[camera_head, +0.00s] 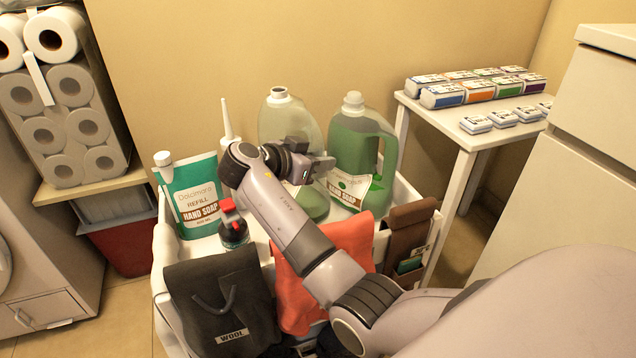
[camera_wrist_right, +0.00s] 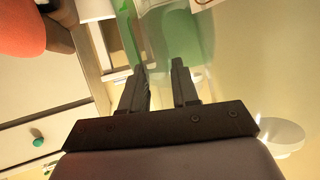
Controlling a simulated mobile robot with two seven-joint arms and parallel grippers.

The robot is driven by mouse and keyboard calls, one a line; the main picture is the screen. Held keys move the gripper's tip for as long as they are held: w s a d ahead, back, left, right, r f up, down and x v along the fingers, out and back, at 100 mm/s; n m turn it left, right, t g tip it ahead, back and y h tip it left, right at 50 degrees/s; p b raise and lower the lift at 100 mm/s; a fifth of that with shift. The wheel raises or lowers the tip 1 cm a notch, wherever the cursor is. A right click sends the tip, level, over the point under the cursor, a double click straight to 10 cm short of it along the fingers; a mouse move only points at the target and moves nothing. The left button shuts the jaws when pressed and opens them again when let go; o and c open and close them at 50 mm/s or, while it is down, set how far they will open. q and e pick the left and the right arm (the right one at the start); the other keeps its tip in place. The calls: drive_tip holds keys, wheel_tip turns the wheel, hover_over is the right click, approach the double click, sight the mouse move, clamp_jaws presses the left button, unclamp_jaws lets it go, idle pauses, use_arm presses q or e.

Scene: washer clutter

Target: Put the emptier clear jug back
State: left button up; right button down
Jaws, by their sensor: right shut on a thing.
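The emptier clear jug (camera_head: 284,122) has an open neck and a low level of green liquid. It is upright at the back of the white cart (camera_head: 160,245), partly hidden by my right arm. The fuller jug (camera_head: 352,140), with a white cap and a soap label, stands to its right. My right gripper (camera_head: 322,166) is at the emptier jug's right side and shut on it. In the wrist view the fingers (camera_wrist_right: 160,78) reach the clear jug (camera_wrist_right: 178,38); the exact grip is hard to see. I cannot tell whether its base touches the cart. My left gripper is not in view.
A refill pouch (camera_head: 194,190), a white nozzle bottle (camera_head: 227,125) and a dark red-capped bottle (camera_head: 232,230) crowd the cart's left. Cloth pouches hang at its front. A side table (camera_head: 440,115) with boxes stands right; the wall (camera_head: 300,40) is close behind.

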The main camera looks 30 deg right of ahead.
sight(316, 180)
wheel_tip(316, 180, down, 4)
drive_tip(key=shift+f+b, duration=0.15)
drive_tip(key=shift+b, duration=0.6)
drive_tip(key=shift+f, duration=0.2)
drive_tip(key=c, duration=0.8)
unclamp_jaws()
drive_tip(key=shift+f, duration=0.15)
drive_tip(key=shift+c, duration=0.2)
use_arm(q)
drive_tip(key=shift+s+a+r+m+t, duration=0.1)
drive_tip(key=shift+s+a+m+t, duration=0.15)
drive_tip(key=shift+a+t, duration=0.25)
